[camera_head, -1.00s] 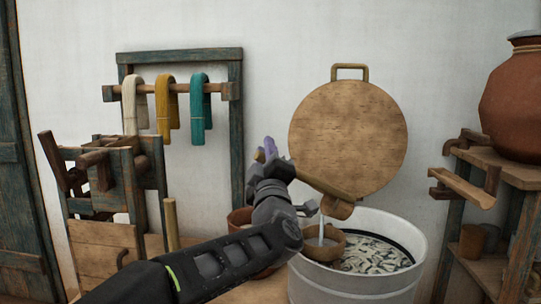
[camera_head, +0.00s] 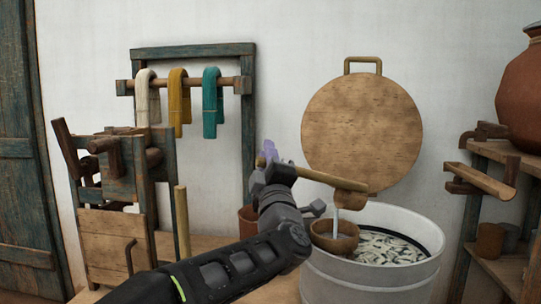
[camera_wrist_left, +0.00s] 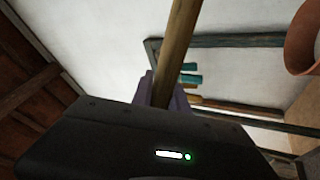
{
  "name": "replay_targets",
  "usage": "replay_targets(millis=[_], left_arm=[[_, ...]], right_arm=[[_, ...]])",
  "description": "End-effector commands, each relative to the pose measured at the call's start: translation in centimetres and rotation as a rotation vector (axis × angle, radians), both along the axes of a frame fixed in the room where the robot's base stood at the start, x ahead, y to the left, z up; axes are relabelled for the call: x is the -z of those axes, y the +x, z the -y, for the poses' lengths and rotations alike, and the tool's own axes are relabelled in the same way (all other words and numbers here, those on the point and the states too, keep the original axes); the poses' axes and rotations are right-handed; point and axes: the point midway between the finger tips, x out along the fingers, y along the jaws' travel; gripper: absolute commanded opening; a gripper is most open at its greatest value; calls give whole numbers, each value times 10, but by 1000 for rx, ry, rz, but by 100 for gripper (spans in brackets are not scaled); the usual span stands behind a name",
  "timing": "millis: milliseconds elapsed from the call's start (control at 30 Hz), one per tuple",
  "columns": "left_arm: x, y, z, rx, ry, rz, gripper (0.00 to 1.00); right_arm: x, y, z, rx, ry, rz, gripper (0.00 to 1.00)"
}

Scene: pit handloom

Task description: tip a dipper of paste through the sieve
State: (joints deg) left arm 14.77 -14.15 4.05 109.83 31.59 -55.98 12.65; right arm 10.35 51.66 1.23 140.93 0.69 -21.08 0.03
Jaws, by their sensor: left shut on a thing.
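My left gripper (camera_head: 270,158) is shut on the long wooden handle of the dipper (camera_head: 320,178). In the left wrist view the handle (camera_wrist_left: 180,45) rises between the purple jaws (camera_wrist_left: 160,92). The dipper's cup hangs above the brown sieve (camera_head: 335,243), and a white stream of paste (camera_head: 337,222) falls from it into the sieve. The sieve is at the left side of the pale round tub (camera_head: 365,285); how it is supported is hidden. The tub holds a pale, streaky mass (camera_head: 395,249). The cup's inside is hidden. My right gripper is out of view.
A round wooden board (camera_head: 362,130) hangs on the wall behind the tub. A shelf (camera_head: 500,275) with a clay pot (camera_head: 522,95) stands at right. A wooden frame (camera_head: 110,215) stands at left, near hanks on a rail (camera_head: 195,85). A reddish pot (camera_head: 247,218) is partly behind my arm.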

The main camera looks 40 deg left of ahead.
Motion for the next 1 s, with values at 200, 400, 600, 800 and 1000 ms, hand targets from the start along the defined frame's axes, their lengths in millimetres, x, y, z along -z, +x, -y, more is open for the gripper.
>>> replay_targets(millis=[200, 400, 600, 800, 1000], left_arm=[[10, -6, -2, 1, -21, 44, 0], [18, -11, -6, 0, -42, 83, 0], [28, -16, -8, 1, -63, 122, 0], [37, -21, -11, 2, -84, 161, 0], [46, -26, -14, 1, -105, 200, 0]], right_arm=[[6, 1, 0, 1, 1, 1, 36], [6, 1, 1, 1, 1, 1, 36], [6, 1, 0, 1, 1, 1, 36], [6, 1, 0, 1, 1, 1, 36], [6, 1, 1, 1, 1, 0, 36]])
